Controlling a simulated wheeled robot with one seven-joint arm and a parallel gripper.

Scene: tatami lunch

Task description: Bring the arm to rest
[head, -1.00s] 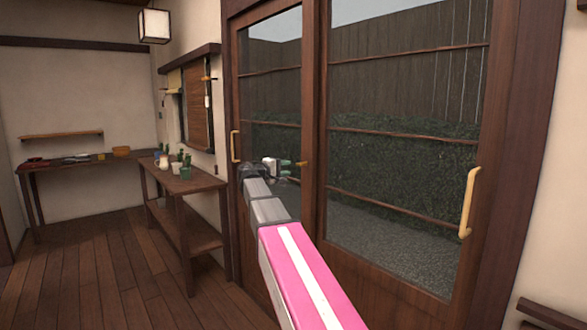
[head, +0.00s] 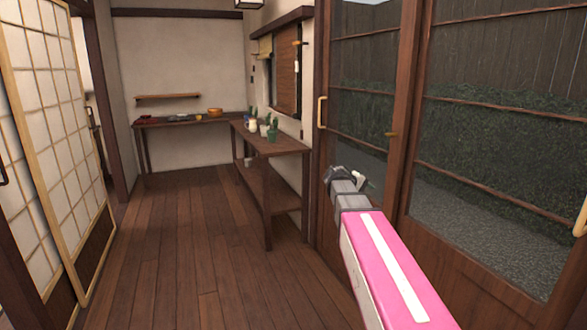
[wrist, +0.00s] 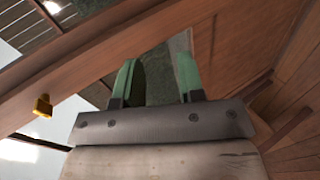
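My arm, with its pink and white link, reaches forward in the head view, in front of the glass sliding door (head: 370,130). My gripper is at its far end, mostly hidden there behind my own wrist. In the wrist view my gripper (wrist: 158,78) shows two green fingers standing apart, with nothing held between them. A brown door frame and a brass-coloured fitting (wrist: 42,106) show beyond the fingers. I cannot tell the exact gap between the gripper and the door.
A wooden side table (head: 275,145) with small potted plants (head: 271,131) stands along the right wall. A long desk (head: 180,122) is at the back. Shoji panels (head: 60,150) stand at the left. The plank floor (head: 190,240) between them is clear.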

